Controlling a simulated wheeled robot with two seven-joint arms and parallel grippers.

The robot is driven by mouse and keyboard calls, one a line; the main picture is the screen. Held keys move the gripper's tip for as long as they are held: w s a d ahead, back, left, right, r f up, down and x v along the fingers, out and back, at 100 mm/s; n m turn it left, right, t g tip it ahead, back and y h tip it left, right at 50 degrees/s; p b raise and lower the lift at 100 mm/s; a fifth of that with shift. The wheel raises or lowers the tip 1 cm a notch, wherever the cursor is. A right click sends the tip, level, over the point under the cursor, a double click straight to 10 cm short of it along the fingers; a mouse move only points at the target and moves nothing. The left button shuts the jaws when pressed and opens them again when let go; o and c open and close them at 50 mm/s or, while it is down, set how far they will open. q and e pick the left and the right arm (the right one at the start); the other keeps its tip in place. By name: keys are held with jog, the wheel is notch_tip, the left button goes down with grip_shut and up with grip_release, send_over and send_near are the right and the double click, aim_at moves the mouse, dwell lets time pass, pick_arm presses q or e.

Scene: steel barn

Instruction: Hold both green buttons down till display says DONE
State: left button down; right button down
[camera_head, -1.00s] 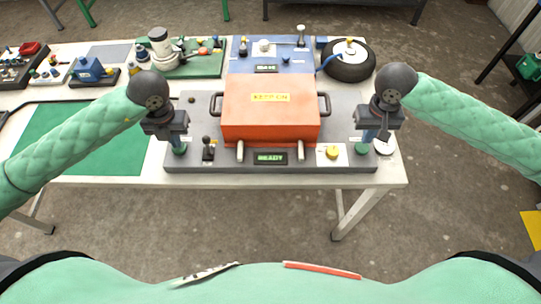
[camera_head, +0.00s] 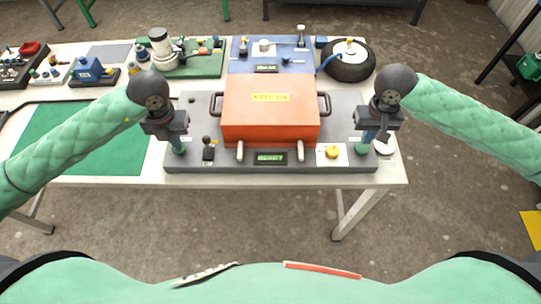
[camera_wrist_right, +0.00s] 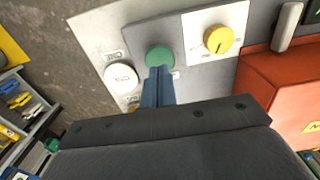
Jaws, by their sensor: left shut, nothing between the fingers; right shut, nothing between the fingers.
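The grey press base holds an orange-red box (camera_head: 268,115) with a dark front display (camera_head: 270,158) showing small green text that is hard to read. The left green button (camera_head: 179,151) is under the tips of my left gripper (camera_head: 176,143), which is shut. The right green button (camera_head: 361,149) is under the tips of my right gripper (camera_head: 367,141), also shut. In the right wrist view the right gripper's blue fingers (camera_wrist_right: 158,72) overlap the near edge of the green button (camera_wrist_right: 160,57). I cannot tell how far either button is pressed.
A yellow knob (camera_head: 333,152) sits left of the right button, and a white round button (camera_wrist_right: 121,76) beside it. A black lever (camera_head: 208,148) stands near the left button. A black wheel (camera_head: 350,62) and a blue board (camera_head: 270,62) lie behind. A green mat (camera_head: 85,140) is at left.

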aim_at(363, 147)
jog(key=shift+f, duration=1.2)
jog(key=shift+r, duration=0.35)
pick_arm(q)
jog(key=shift+f, duration=0.15)
pick_arm(e)
jog(key=shift+f, duration=0.2)
pick_arm(q)
jog(key=shift+f, duration=0.5)
pick_arm(e)
jog(key=shift+f, duration=0.5)
dwell(1.3)
